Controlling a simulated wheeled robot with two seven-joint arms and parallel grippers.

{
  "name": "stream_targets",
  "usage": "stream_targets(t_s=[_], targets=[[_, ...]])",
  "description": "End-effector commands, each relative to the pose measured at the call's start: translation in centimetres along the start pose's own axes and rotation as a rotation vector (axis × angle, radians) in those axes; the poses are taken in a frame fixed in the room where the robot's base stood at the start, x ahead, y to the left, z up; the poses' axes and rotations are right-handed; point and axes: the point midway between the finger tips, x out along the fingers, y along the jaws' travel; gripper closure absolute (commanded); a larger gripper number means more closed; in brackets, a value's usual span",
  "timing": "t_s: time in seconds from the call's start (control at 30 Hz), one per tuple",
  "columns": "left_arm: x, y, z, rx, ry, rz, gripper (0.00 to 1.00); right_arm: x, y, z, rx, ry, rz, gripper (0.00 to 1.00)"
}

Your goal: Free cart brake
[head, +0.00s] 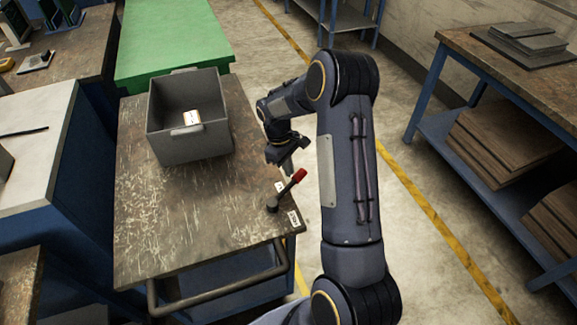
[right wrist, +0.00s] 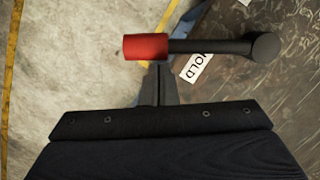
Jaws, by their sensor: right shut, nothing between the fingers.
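The cart (head: 150,215) has a worn brown top. Its brake lever (head: 286,192) stands at the near right corner, with a black pivot and a red grip (head: 299,175) tilted up and to the right. In the right wrist view the red grip (right wrist: 146,47) lies just beyond the fingertips, and a HOLD label (right wrist: 197,66) sits beside the shaft. A second label (head: 293,218) is near the corner; its text is unreadable. My right gripper (head: 285,160) is shut and empty, on the far side of the grip; whether it touches cannot be told. My left gripper is out of view.
A grey open bin (head: 190,150) with a small white box (head: 191,118) inside stands on the cart's far part. A tubular handle (head: 215,292) runs along the near edge. A green surface (head: 172,40) adjoins behind. Clear floor lies right, before a shelved workbench (head: 480,100).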

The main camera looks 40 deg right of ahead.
Motion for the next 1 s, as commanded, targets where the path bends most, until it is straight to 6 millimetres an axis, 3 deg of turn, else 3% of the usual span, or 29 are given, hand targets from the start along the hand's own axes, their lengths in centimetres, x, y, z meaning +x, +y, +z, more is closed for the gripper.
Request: stream_targets(t_s=[0.53, 1.0], targets=[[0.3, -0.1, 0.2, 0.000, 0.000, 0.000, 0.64, 0.3, 0.2, 0.9, 0.058, -0.003, -0.014, 1.00], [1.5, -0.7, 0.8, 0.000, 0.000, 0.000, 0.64, 1.5, 0.3, 5.7, 0.424, -0.003, -0.098, 1.00]])
